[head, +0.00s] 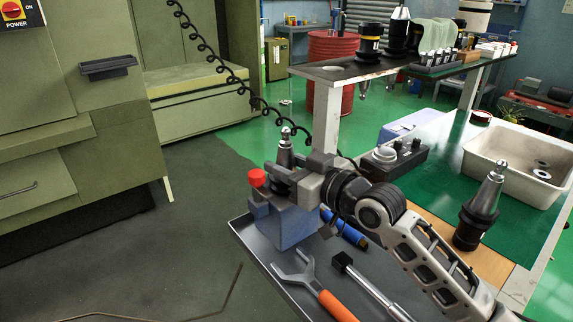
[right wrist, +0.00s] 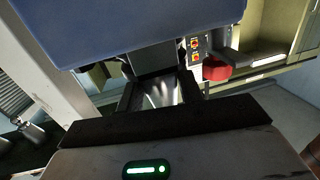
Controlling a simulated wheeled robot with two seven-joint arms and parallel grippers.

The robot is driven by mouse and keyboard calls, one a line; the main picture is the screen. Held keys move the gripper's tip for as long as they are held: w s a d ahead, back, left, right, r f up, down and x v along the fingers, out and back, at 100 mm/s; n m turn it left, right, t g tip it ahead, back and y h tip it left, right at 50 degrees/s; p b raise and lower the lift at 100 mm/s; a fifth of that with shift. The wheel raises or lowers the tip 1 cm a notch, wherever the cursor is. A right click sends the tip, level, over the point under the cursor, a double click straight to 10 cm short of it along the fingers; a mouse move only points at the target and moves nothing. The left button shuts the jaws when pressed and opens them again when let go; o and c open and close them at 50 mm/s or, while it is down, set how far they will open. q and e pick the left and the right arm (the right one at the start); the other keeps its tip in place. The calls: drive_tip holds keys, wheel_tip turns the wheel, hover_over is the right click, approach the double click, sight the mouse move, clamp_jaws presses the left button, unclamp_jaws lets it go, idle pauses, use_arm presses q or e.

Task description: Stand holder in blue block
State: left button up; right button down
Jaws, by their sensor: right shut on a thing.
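The blue block (head: 290,226) stands on the grey tray top of the cart; its blue face also fills the top of the right wrist view (right wrist: 150,30). A tool holder with a silver cone (head: 285,152) stands upright over the block, cone up. My right gripper (head: 287,180) is shut on the holder's dark collar, and the holder's dark body shows between the fingers in the right wrist view (right wrist: 155,62). The gripper hides the holder's lower end, so I cannot tell how deep it sits in the block. My left gripper is not in view.
A red knob (head: 257,177) sits at the block's upper left. An orange-handled fork wrench (head: 308,284), a black-headed bar (head: 365,282) and a blue-handled tool (head: 345,229) lie on the tray. Another holder (head: 480,208) stands on the bench by a white sink (head: 520,168).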

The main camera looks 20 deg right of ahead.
drive_tip(key=shift+r, duration=0.3)
drive_tip(key=c, duration=0.9)
unclamp_jaws()
drive_tip(key=shift+o, duration=0.2)
drive_tip(key=shift+f, duration=0.5)
drive_tip(key=b+v, duration=0.2)
drive_tip(key=v, duration=1.4)
drive_tip(key=shift+r, duration=0.25)
